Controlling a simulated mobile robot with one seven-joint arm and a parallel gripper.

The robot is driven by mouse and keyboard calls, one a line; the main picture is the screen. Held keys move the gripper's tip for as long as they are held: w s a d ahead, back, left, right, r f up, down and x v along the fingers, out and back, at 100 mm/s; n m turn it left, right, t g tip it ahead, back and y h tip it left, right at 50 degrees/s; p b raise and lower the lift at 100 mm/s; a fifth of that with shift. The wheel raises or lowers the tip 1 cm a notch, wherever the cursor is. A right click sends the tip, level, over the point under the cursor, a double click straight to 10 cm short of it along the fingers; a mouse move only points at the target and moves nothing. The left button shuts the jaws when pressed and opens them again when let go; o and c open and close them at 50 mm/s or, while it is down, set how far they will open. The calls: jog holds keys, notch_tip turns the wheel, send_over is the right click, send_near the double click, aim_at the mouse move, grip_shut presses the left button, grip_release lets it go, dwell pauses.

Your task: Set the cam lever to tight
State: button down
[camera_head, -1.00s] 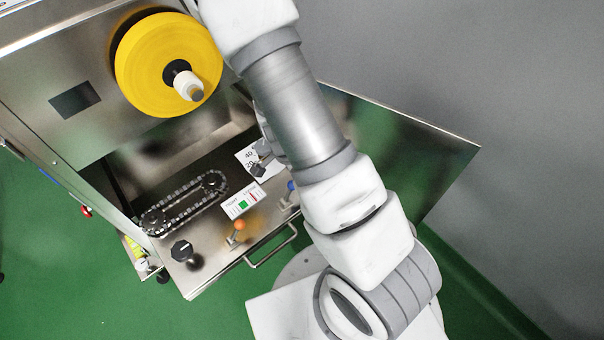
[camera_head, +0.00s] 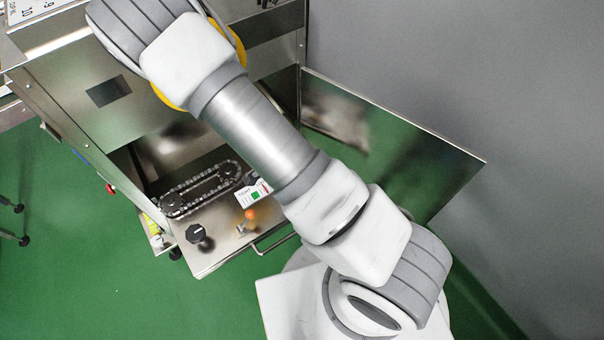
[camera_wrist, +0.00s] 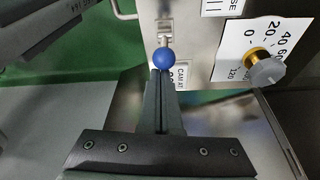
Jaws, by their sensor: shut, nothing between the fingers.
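In the wrist view a lever with a blue ball knob (camera_wrist: 163,58) stands on a steel panel, in front of a small metal bracket. A partly covered label (camera_wrist: 182,76) beside it begins with "CAM". My gripper (camera_wrist: 160,73) is shut and empty, its fingertips right at the blue knob; I cannot tell whether they touch it. In the head view my arm hides the gripper and the blue knob. A lever with an orange ball knob (camera_head: 249,214) shows there, close to a white label with a green square (camera_head: 255,195).
A dial with a brass and grey knob (camera_wrist: 264,68) stands right of the blue knob in the wrist view. The head view shows a black knob (camera_head: 196,234), a chain loop (camera_head: 200,188), a front handle (camera_head: 275,243) and the yellow roll (camera_head: 237,43), mostly hidden by my arm.

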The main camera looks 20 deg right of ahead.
jog(key=shift+s+a+r+p, duration=0.15)
jog(key=shift+s+a+p, duration=0.05)
jog(key=shift+a+p, duration=0.4)
jog(key=shift+s+a+h+p, duration=0.15)
jog(key=shift+a+h+p, duration=0.25)
jog(key=shift+h+p, duration=0.25)
jog(key=shift+s+a+f+p, duration=0.2)
jog(key=shift+a+f+p, duration=0.05)
jog(key=shift+a, duration=0.35)
jog(key=shift+s+a+f+p, duration=0.2)
jog(key=shift+a+f, duration=0.1)
jog(key=shift+a, duration=0.25)
jog(key=shift+s+a+f+p, duration=0.15)
jog(key=shift+a+f+p, duration=0.1)
jog(key=shift+a, duration=0.45)
jog(key=d+p+v, duration=0.1)
jog(key=p+v, duration=0.4)
jog(key=v, duration=1.2)
jog(key=shift+s+d+r+t, duration=0.2)
jog(key=shift+r+t, duration=0.1)
jog(key=shift+r, duration=0.2)
